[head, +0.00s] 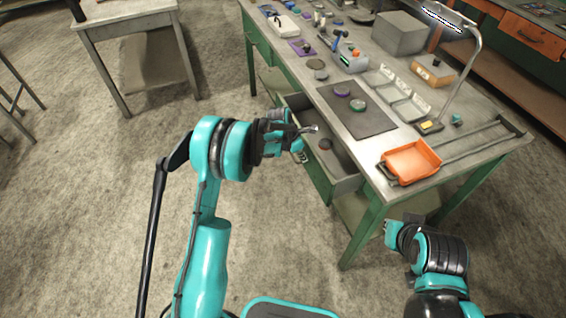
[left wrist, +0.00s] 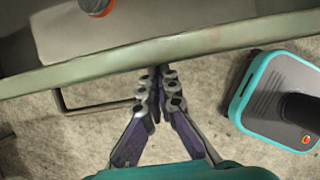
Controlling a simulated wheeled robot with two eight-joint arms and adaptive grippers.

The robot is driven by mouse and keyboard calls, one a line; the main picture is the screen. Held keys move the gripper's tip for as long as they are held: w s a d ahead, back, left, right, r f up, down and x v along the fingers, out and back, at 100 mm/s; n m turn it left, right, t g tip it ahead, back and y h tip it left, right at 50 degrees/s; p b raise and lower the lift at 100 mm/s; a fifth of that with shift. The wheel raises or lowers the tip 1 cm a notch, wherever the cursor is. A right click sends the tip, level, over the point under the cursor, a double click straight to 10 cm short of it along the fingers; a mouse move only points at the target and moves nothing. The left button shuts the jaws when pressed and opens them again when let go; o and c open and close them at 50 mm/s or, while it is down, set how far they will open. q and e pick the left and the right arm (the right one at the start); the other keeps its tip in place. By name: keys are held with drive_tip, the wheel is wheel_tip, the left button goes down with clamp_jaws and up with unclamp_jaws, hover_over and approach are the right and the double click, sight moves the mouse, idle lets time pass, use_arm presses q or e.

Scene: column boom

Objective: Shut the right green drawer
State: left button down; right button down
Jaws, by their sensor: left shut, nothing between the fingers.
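The right green drawer (head: 343,178) is pulled out from the front of the workbench, with a dark reddish round item (head: 325,144) inside. In the left wrist view the drawer's front edge (left wrist: 215,46) crosses the picture, with a bar handle (left wrist: 95,108) below it. My left gripper (head: 314,129) is shut and empty, over or close to the drawer front. Its fingertips (left wrist: 160,72) overlap the lower border of that edge in the left wrist view; I cannot tell if they touch. My right gripper (head: 388,228) is low near the bench's front right; its fingers are too small to read.
The workbench top holds a dark mat (head: 355,122), an orange tray (head: 410,160), a lamp (head: 476,60) and a grey box (head: 400,33). A second green drawer front (head: 257,38) is farther left. A small table (head: 125,15) stands at the back left. The floor (head: 100,210) left of the bench is open.

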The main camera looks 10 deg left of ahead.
use_arm(q)
drive_tip(key=w+d, duration=0.2)
drive_tip(key=d, duration=0.1)
drive_tip(key=w+d, duration=0.2)
drive_tip(key=d, duration=0.1)
drive_tip(key=w+d, duration=0.2)
drive_tip(key=d, duration=0.1)
drive_tip(key=shift+w+d, duration=0.3)
drive_tip(key=shift+d, duration=0.05)
drive_tip(key=shift+w+d, duration=0.1)
drive_tip(key=shift+d, duration=0.05)
use_arm(e)
drive_tip(key=shift+a+r, duration=0.1)
use_arm(q)
drive_tip(key=shift+r, duration=0.1)
